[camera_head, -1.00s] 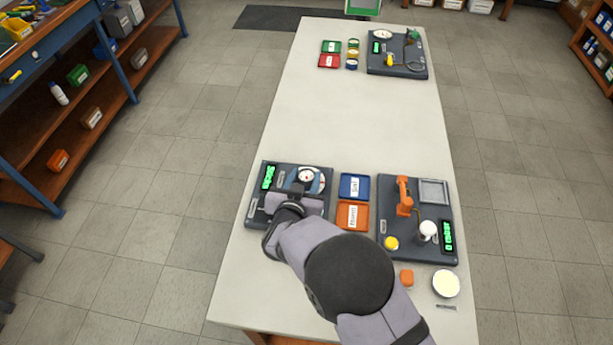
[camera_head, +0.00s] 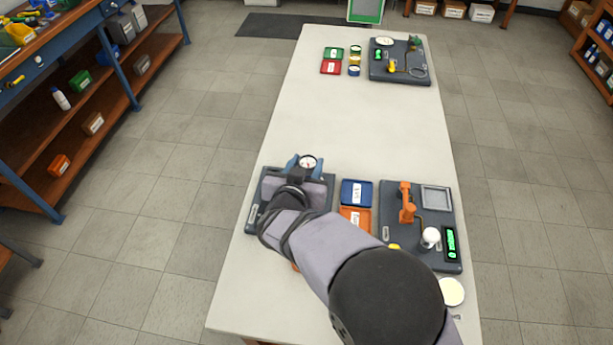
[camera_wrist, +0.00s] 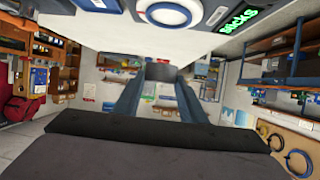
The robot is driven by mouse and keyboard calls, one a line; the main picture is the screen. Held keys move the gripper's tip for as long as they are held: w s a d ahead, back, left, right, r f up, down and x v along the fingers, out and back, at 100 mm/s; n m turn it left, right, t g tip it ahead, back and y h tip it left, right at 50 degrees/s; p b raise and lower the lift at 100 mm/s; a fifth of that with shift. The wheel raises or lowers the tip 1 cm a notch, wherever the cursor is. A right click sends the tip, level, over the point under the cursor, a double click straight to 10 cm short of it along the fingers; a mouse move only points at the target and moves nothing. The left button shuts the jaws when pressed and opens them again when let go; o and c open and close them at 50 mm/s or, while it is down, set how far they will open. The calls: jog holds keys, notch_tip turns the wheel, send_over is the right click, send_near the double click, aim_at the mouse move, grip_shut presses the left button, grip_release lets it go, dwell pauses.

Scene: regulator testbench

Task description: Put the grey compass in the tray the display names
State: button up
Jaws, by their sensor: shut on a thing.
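My gripper (camera_head: 306,164) is shut on the grey compass (camera_head: 308,162), whose white dial face shows between the blue fingers. It is held over the far edge of the left dark test board (camera_head: 252,210). In the wrist view the fingers (camera_wrist: 160,78) pinch a small grey piece of it. A green-lit display (camera_wrist: 238,20) there seems to read "sticks"; my arm hides it in the head view. The blue tray (camera_head: 357,205) and the orange tray (camera_head: 355,230) lie right of the board, each with a white label too small to read surely. My arm partly covers the orange tray.
A second dark board (camera_head: 400,258) with an orange handle (camera_head: 407,202), a white knob (camera_head: 430,237) and a green display (camera_head: 451,243) stands right of the trays. Green (camera_head: 334,52) and red (camera_head: 331,68) trays lie far away. The table's middle is clear.

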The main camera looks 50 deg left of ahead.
aim_at(306, 166)
jog(key=shift+r, duration=1.25)
notch_tip(306, 166, up, 10)
jog(key=p, duration=1)
jog(key=shift+p, duration=0.35)
jog(key=shift+f, duration=0.15)
